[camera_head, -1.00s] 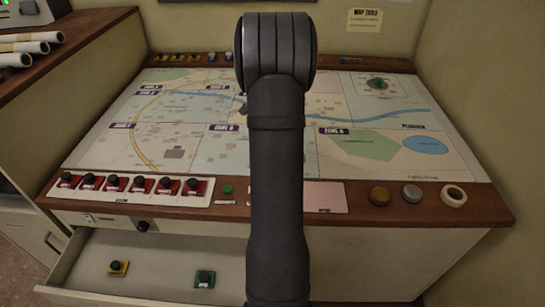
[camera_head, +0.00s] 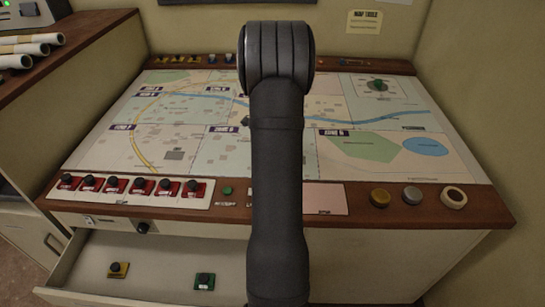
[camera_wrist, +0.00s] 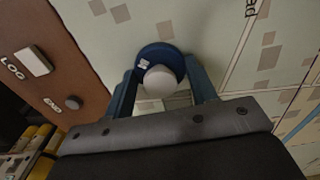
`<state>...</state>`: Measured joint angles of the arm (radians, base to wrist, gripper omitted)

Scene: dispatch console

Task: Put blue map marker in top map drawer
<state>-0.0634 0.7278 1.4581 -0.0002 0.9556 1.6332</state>
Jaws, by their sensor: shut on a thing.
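The blue map marker (camera_wrist: 155,53), a round blue disc with a pale grey knob, shows in the wrist view. My gripper (camera_wrist: 161,68) is shut on it, with one dark blue finger on each side, above the map surface. In the head view my arm hides the gripper and the marker. The open top map drawer (camera_head: 155,268) is at the lower left of the head view. It holds a yellow marker (camera_head: 118,269) and a green marker (camera_head: 204,281), set apart.
The map table (camera_head: 110,150) fills the middle. Red switches (camera_head: 140,187) line its front left edge, with round knobs (camera_head: 380,197) at front right. Several small yellow and blue pieces stand along the back edge. Rolled papers (camera_head: 28,49) lie on a side cabinet at left.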

